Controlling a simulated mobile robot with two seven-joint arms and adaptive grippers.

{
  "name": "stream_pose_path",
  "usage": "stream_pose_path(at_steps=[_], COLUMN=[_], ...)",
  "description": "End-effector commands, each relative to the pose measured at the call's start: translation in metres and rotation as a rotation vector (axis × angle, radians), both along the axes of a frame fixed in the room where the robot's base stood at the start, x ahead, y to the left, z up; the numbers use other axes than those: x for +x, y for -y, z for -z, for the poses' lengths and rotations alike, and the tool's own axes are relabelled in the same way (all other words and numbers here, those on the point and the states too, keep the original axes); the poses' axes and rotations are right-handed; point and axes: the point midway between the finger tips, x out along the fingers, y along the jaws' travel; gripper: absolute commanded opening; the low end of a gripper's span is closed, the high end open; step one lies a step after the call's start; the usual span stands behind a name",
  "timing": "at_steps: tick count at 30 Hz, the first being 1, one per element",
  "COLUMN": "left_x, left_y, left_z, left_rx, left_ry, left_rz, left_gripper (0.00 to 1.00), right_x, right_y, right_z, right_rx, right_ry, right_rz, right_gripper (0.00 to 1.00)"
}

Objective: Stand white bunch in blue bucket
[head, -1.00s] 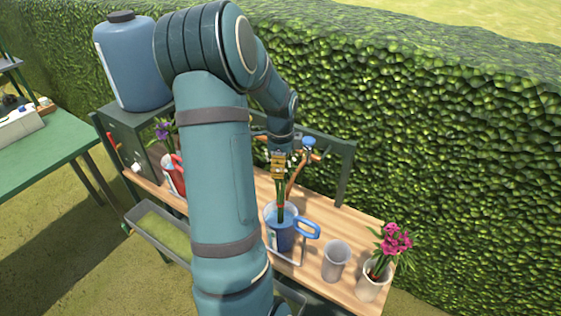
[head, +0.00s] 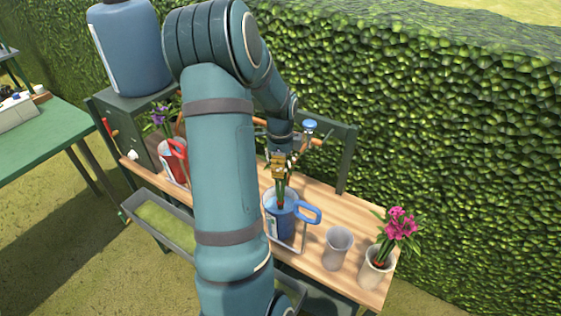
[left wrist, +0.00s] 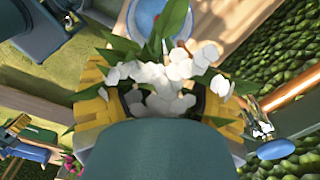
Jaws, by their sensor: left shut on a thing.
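The blue bucket (head: 283,228) stands on the wooden bench with its blue handle to the right. My left gripper (head: 279,172) is above its mouth, shut on the white bunch. The green stems (head: 281,192) hang roughly upright and their lower part is inside the bucket's mouth; whether they touch the bottom is hidden. In the left wrist view, the white blooms (left wrist: 165,85) show between the yellow fingers, with the bucket's rim (left wrist: 150,15) beyond. What looks like my right gripper (left wrist: 15,130) shows small at lower left; its opening is unclear.
A grey cup (head: 337,248) and a pale pot with pink flowers (head: 375,268) stand right of the bucket. A red bucket (head: 172,160) with purple flowers is at left. A thin metal frame surrounds the blue bucket's front. The hedge (head: 430,120) rises behind the bench (head: 335,208).

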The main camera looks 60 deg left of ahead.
Motion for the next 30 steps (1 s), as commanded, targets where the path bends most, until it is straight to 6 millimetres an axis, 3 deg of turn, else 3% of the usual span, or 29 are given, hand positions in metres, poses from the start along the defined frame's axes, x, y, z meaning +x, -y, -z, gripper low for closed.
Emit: stream_pose_path(at_steps=[11, 12, 14, 15, 23, 30], left_x=[0.000, 0.000, 0.000, 0.000, 0.000, 0.001], left_y=[0.000, 0.000, 0.000, 0.000, 0.000, -0.001], left_z=[0.002, 0.002, 0.002, 0.002, 0.001, -0.030], left_rx=[0.001, 0.001, 0.001, 0.001, 0.001, 0.004], left_ry=[0.001, 0.001, 0.001, 0.001, 0.001, 0.005], left_rz=[0.000, 0.000, 0.000, 0.000, 0.000, 0.001], left_gripper=[0.26, 0.75, 0.96, 1.00, 1.00, 1.00], right_x=[-0.001, -0.001, -0.001, -0.001, 0.000, 0.000], right_y=[0.000, 0.000, 0.000, 0.000, 0.000, 0.000], right_z=[0.001, 0.001, 0.001, 0.001, 0.001, 0.001], right_rx=[0.000, 0.000, 0.000, 0.000, 0.000, 0.000], right_ry=[-0.002, -0.002, -0.002, -0.002, -0.001, -0.001], right_rz=[-0.001, -0.001, -0.001, -0.001, 0.000, 0.000], right_gripper=[0.00, 0.00, 0.00, 0.00, 0.00, 0.00])
